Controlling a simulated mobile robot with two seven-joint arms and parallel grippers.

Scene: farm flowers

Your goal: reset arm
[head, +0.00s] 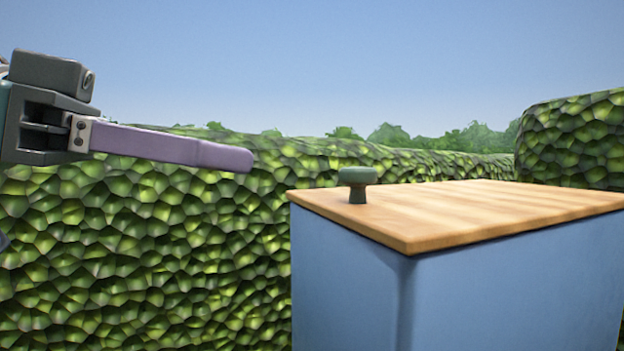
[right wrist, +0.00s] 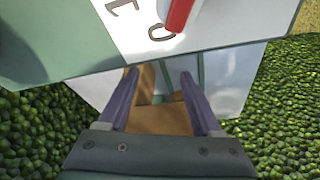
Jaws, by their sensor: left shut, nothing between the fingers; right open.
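My left gripper (head: 243,160) comes in from the left in the head view, with its purple fingers pressed together and nothing between them. It is in front of the hedge, to the left of the blue cabinet and apart from it. My right gripper (right wrist: 158,75) shows in the right wrist view with its two purple fingers spread apart and no object held between them. The right gripper is out of sight in the head view.
A blue cabinet (head: 500,300) with a wooden top (head: 470,208) and a dark green knob (head: 357,184) stands at right. A hedge (head: 150,250) runs behind. In the right wrist view, a lettered white panel (right wrist: 135,32) with a red bar (right wrist: 179,14) is close beyond the fingers.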

